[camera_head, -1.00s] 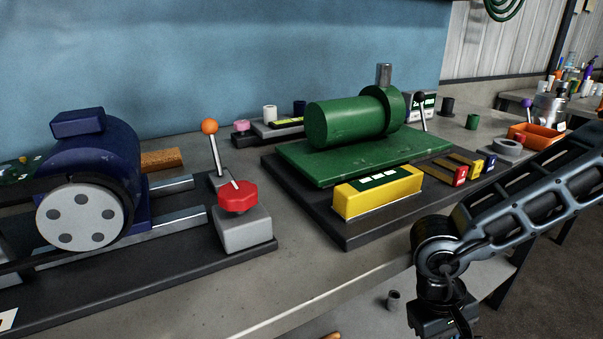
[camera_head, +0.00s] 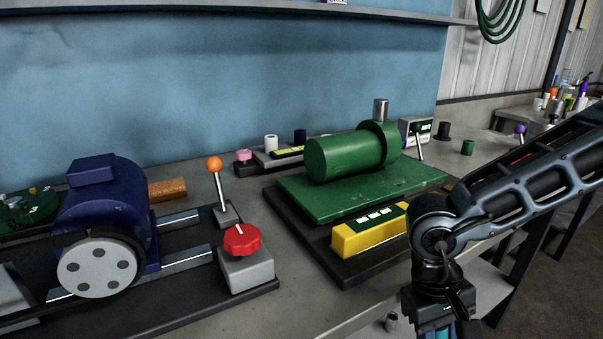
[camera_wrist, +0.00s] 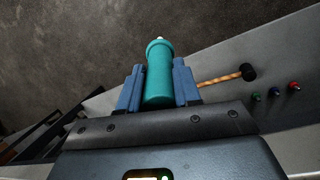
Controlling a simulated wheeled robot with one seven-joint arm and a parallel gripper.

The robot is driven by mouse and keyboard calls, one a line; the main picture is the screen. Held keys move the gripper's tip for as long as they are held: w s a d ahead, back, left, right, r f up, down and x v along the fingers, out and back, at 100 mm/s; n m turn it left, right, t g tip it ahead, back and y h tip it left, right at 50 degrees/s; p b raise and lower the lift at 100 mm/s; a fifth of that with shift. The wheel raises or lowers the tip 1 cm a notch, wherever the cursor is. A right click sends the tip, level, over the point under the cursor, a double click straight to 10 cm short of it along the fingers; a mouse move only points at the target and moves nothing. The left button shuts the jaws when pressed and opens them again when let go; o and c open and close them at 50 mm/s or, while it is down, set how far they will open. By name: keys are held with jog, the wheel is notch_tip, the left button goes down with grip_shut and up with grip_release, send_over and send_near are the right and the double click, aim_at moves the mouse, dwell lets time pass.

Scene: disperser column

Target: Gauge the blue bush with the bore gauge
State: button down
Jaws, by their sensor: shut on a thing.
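My gripper (camera_wrist: 158,88) is shut on a teal cylindrical tool with a pale tip, likely the bore gauge (camera_wrist: 158,75). In the head view my gripper hangs at the bottom right, in front of the bench edge, and a bit of the teal tool (camera_head: 442,330) shows at the frame's lower edge.
The green machine (camera_head: 345,156), a yellow block (camera_head: 368,232), a red knob (camera_head: 242,240) and an orange-topped lever (camera_head: 214,164) crowd the bench. A mallet (camera_wrist: 228,77) lies below my gripper.

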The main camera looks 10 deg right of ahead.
jog(key=w+a+r+t+p, duration=0.1)
jog(key=w+a+r, duration=0.1)
jog(key=r, duration=0.3)
jog(key=w+a+r+y+p, duration=0.1)
jog(key=w+a+r, duration=0.2)
jog(key=r, duration=0.2)
jog(key=w+a+r+t+p, duration=0.1)
jog(key=w+a+r+p, duration=0.1)
jog(key=r, duration=0.3)
jog(key=shift+w+a+r+n+t+y, duration=0.25)
jog(key=shift+w+a+y, duration=0.2)
jog(key=shift+w, duration=0.3)
jog(key=shift+a+r+p, duration=0.2)
jog(key=shift+r+p, duration=0.05)
jog(key=shift+p, duration=0.1)
notch_tip(320, 180, up, 12)
jog(key=p, duration=0.7)
jog(key=shift+s+d, duration=0.25)
jog(key=shift+s, duration=0.1)
